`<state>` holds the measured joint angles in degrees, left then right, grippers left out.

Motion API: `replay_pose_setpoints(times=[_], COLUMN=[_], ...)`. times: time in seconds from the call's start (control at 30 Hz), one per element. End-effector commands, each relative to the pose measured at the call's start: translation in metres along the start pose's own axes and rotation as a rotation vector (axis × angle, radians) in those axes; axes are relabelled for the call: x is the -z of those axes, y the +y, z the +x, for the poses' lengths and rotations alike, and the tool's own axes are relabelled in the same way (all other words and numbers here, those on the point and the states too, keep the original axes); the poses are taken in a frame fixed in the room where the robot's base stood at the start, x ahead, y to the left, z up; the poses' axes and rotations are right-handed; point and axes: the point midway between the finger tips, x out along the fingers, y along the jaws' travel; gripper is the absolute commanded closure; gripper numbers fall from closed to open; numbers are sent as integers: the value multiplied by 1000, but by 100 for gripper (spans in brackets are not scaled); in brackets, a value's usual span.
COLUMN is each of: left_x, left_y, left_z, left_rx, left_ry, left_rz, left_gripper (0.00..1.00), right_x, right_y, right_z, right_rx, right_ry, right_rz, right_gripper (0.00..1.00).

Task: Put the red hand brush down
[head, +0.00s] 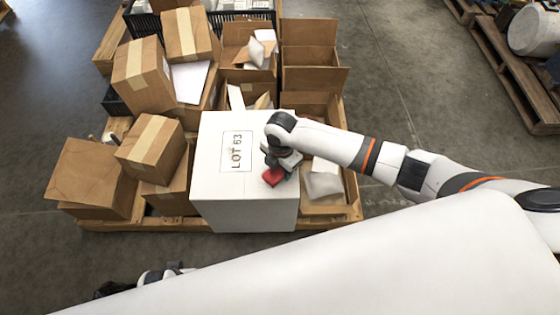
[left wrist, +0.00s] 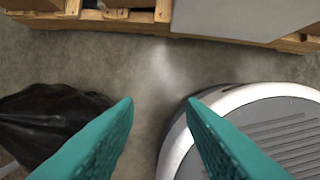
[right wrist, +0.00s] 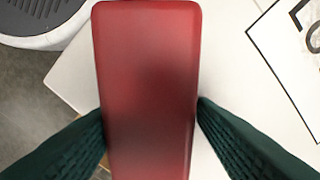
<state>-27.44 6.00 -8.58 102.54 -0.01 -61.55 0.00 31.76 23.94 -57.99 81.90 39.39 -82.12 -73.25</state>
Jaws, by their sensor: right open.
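The red hand brush (head: 272,177) is at the top of the white box marked LOT 63 (head: 215,185), near its right edge. In the right wrist view its smooth red back (right wrist: 148,60) fills the middle. My right gripper (head: 281,168) is open, with one finger on either side of the brush. Whether the fingers touch it, and whether the brush rests fully on the box, I cannot tell. My left gripper (left wrist: 160,103) is open and empty over the floor, away from the brush.
Brown cartons (head: 145,75) crowd the wooden pallet (head: 345,215) behind and left of the white box. Open cartons with white packing (head: 322,183) stand at its right. A black bag-like thing (left wrist: 45,125) lies on the floor. Another pallet (head: 515,70) stands at the far right.

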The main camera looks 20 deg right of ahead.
Motion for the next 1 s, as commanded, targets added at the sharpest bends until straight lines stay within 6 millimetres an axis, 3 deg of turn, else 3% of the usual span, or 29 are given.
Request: replay_pose_setpoints(times=[0.03,0.17,0.6,0.8,1.0], left_x=[0,5,59,71,73], left_y=[0,1,-3,-4,-4], left_z=[0,15,66,76,77], left_rx=[0,-1,5,6,7], left_ry=[-2,6,49,56,56], left_rz=[0,2,10,12,13], left_gripper=[64,64,64,64,64], right_x=[-1,-1,-1,-1,-1], right_y=[11,9,3,3,3], right_z=[6,-12,-103,-121,-123], right_rx=[-32,-27,-14,-14,-15], right_ry=[-1,-1,-2,-1,-1], right_rz=[1,0,-1,0,0], right_gripper=[38,38,38,38,38])
